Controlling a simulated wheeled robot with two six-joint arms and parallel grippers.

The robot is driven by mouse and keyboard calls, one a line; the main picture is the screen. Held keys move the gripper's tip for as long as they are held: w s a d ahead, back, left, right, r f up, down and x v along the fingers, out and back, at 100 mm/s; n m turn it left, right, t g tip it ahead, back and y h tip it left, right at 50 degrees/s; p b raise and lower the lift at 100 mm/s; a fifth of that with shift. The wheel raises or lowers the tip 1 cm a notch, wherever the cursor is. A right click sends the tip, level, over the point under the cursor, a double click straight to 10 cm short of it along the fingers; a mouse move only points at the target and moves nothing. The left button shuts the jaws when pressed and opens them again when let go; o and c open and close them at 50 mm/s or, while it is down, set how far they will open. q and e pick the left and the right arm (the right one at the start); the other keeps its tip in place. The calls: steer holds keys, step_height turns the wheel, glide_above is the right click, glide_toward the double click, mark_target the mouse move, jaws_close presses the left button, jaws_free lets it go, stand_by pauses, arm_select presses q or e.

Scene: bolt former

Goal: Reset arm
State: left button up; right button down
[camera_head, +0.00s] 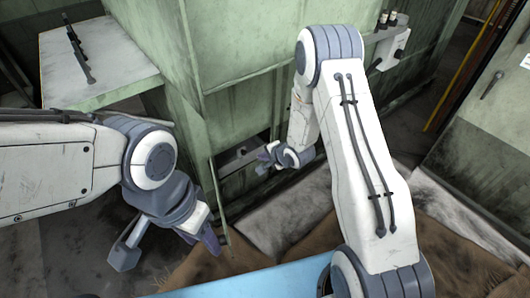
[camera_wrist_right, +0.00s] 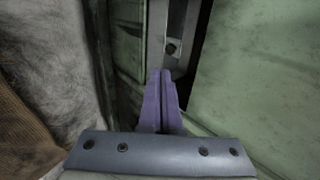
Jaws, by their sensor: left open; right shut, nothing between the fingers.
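My right arm reaches down toward the green machine (camera_head: 240,90), and its gripper (camera_head: 265,160) is in front of the dark opening low in the machine's front. In the right wrist view the purple fingers (camera_wrist_right: 161,98) are together with nothing between them. They point at a grey metal strip (camera_wrist_right: 174,40) with a dark round hole or bolt; whether they touch it I cannot tell. My left gripper (camera_head: 207,238) hangs low at the left, pointing down and right, apart from the machine. It is open; its fingers are partly hidden by the wrist.
A pale green table (camera_head: 115,75) with a dark tool (camera_head: 77,52) stands at the upper left. A wall-mounted shelf (camera_head: 392,48) with small bottles is at the upper right. Brown matting (camera_head: 310,248) covers the floor below. Green panels flank the opening closely in the right wrist view.

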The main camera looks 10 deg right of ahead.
steer(key=shift+s+d+r, duration=0.15)
steer(key=shift+s+r, duration=0.2)
steer(key=shift+s, duration=0.05)
steer(key=shift+r, duration=0.1)
steer(key=s+a+r+n+g+h, duration=0.1)
steer(key=s+a+r+n+g, duration=0.1)
steer(key=s+a+r+n, duration=0.35)
steer(key=s+a+r+n+g+h, duration=0.1)
steer(key=s+a+r+n, duration=0.2)
steer(key=s+r+n, duration=0.4)
steer(key=s+a+r+n+g, duration=0.15)
steer(key=s+r+n, duration=0.3)
steer(key=s, duration=0.55)
steer(key=s+r+n+g, duration=0.3)
steer(key=s+r, duration=0.2)
steer(key=s, duration=0.6)
step_height(320, 180, up, 33)
steer(key=p, duration=3.3)
steer(key=shift+s+f+n+g+h, duration=0.15)
steer(key=shift+s+n+g+h, duration=0.15)
steer(key=shift+n+g, duration=0.1)
